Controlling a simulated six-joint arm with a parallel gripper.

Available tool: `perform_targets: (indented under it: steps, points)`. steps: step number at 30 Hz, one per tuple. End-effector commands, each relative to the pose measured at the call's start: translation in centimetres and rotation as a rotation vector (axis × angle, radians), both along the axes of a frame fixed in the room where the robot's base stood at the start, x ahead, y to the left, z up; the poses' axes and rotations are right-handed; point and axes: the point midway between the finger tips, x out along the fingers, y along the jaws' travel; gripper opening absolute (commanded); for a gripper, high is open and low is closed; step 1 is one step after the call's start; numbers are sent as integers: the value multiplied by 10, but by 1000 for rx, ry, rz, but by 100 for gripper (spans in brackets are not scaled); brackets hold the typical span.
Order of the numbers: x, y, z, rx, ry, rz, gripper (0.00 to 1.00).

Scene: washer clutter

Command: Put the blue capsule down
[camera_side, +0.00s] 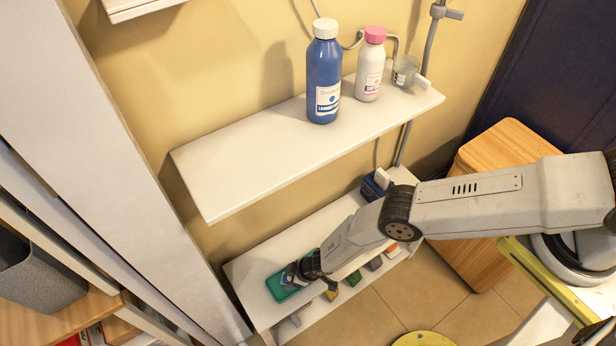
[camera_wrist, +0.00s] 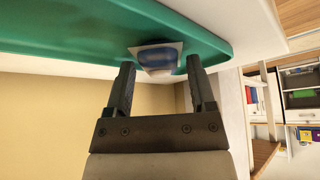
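The blue capsule (camera_wrist: 157,58), a small blue and white pouch, appears in the wrist view against the green tray (camera_wrist: 65,38), just past and between my fingertips. My gripper (camera_wrist: 160,72) is open, with a gap on each side between its fingers and the pouch. In the side view my gripper (camera_side: 301,271) is low over the green tray (camera_side: 279,291) at the left end of the lower shelf. The capsule cannot be made out there, and my gripper hides part of the tray.
The upper white shelf (camera_side: 240,165) hangs above, holding a blue bottle (camera_side: 323,75), a white bottle with a pink cap (camera_side: 370,68) and a clear cup (camera_side: 404,72). Several small boxes lie on the lower shelf (camera_side: 262,255) under my arm. A wooden box (camera_side: 500,150) stands at right.

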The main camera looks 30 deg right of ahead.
Motion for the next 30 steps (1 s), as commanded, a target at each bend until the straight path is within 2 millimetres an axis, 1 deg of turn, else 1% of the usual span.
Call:
perform_targets:
  steps: [11,20,30]
  points:
    - [0,0,1,1,0,-1,84]
    - [0,-1,5,0,0,-1,84]
    - [-5,-5,18,3,2,0,84]
